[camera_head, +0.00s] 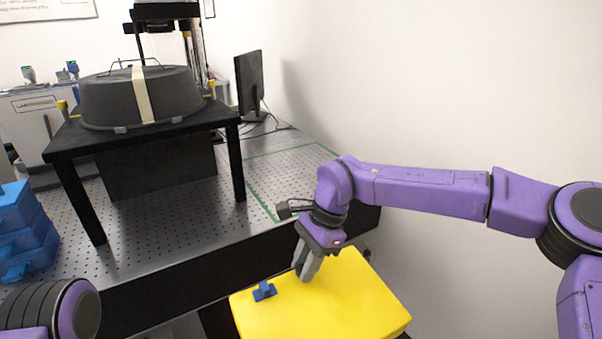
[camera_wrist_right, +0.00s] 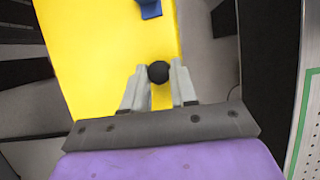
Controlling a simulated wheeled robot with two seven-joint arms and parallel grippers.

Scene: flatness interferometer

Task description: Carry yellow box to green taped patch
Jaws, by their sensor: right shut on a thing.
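The yellow box (camera_head: 335,300) is in the lower middle of the head view, in front of the black front edge of the perforated table. A blue latch (camera_head: 264,291) sits on its top. My right gripper (camera_head: 306,272) points down at the box top and is shut on a black round knob (camera_wrist_right: 158,72) on the yellow box (camera_wrist_right: 105,50), seen in the right wrist view. The green taped patch (camera_head: 262,202) is outlined on the table top behind my right arm, which covers part of it. My left gripper is out of view; only part of my left arm shows at lower left.
A black stand (camera_head: 160,135) carries a large dark round cover (camera_head: 135,100) at the left. A monitor (camera_head: 249,82) stands behind the patch. Blue stacked boxes (camera_head: 22,235) are at the left edge. A white wall borders the right. The visible patch area looks clear.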

